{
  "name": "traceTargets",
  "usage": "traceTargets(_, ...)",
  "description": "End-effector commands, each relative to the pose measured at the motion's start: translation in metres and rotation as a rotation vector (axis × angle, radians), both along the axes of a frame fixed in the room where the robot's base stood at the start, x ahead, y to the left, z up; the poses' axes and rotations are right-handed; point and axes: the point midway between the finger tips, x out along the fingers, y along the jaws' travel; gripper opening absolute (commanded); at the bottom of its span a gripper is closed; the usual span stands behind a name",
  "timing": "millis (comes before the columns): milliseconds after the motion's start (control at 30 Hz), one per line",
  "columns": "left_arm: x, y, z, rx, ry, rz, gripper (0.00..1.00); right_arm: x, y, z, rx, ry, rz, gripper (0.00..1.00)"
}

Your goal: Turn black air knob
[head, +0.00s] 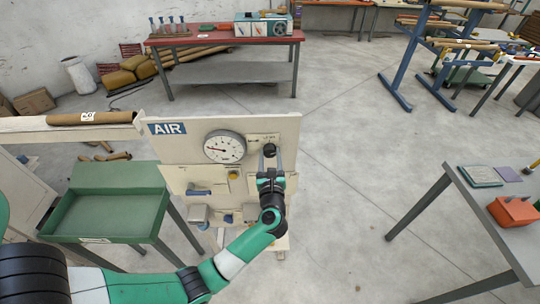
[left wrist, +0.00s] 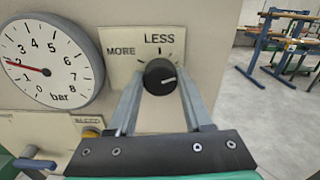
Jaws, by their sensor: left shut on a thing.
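The black air knob (left wrist: 160,77) sits on a pale plate marked MORE and LESS in the left wrist view. It also shows small in the head view (head: 270,150) at the upper right of the AIR panel (head: 285,128). My left gripper (left wrist: 162,84) has one finger on each side of the knob and is shut on it. The pale mark on the knob's face points to the right, slightly up. My right gripper is not in view.
Below the gauge are a yellow button (head: 234,175) and a blue lever (head: 200,191). A green tray table (head: 110,175) stands left of the panel. A grey table (head: 500,215) with an orange box (head: 514,211) stands at the right. Open floor lies between.

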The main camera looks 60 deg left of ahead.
Motion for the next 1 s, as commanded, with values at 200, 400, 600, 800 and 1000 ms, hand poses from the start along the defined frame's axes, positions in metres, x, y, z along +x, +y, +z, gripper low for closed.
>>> traceTargets(200,0.000,0.000,0.001,0.010,0.022,0.000,0.00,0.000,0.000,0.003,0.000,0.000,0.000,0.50)
traceTargets(400,0.000,0.000,0.003,0.042,0.100,0.000,0.00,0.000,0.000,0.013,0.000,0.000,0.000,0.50)
traceTargets(600,0.000,0.000,0.004,0.101,0.235,-0.001,0.00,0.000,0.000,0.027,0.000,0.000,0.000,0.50)
traceTargets(800,0.001,0.000,0.004,0.174,0.406,-0.001,0.00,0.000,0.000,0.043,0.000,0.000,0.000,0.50)
traceTargets(1000,0.001,-0.001,0.004,0.251,0.581,0.000,0.00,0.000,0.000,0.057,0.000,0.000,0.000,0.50)
